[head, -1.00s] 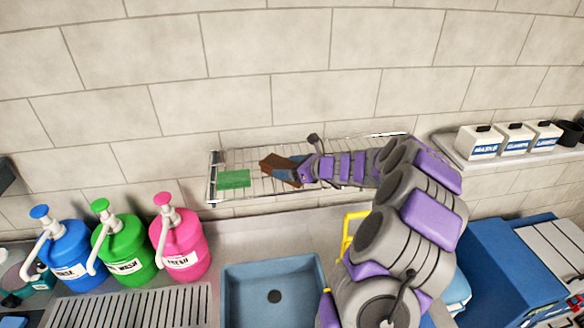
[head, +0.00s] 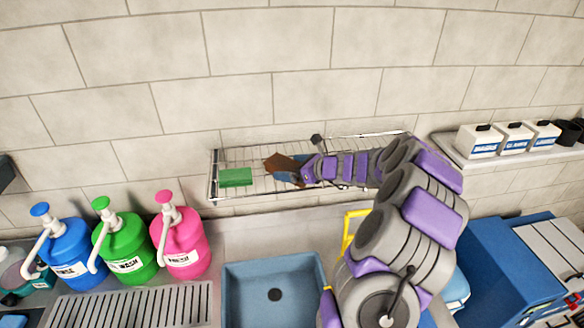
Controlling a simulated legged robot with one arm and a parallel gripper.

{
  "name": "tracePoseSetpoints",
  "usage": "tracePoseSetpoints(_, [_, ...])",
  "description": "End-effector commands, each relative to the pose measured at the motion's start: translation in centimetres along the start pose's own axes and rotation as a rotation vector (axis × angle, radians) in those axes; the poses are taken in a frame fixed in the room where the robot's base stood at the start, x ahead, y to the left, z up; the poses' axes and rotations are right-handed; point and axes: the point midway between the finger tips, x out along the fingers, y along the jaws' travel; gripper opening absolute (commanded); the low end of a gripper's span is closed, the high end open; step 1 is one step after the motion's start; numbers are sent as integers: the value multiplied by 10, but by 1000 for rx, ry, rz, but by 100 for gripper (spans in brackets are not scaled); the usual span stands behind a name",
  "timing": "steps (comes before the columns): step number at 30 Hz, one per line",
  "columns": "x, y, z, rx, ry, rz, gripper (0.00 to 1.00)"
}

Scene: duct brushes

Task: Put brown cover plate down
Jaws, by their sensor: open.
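The brown cover plate (head: 279,163) is at the wire rack (head: 228,195) on the back wall, partly hidden by my gripper (head: 290,174). It looks slightly tilted, and I cannot tell whether it rests fully on the wires. My gripper is at the plate's right side, over the rack, with its jaws open. The fingertips are small and partly hidden, so contact with the plate is unclear.
A green block (head: 236,177) lies on the rack's left part. Blue (head: 69,257), green (head: 126,246) and pink (head: 181,242) pump bottles stand below left. A blue sink (head: 270,290) is below. White bottles (head: 479,141) stand on a shelf at right.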

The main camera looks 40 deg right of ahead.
Motion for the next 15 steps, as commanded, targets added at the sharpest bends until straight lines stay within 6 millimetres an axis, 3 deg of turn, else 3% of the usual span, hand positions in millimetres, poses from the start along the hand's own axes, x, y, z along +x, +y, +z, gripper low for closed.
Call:
tracePoseSetpoints(9, [-65,-5,-2,2,-3,-4,100])
tracePoseSetpoints(15, [-97,-5,0,0,-2,-7,100])
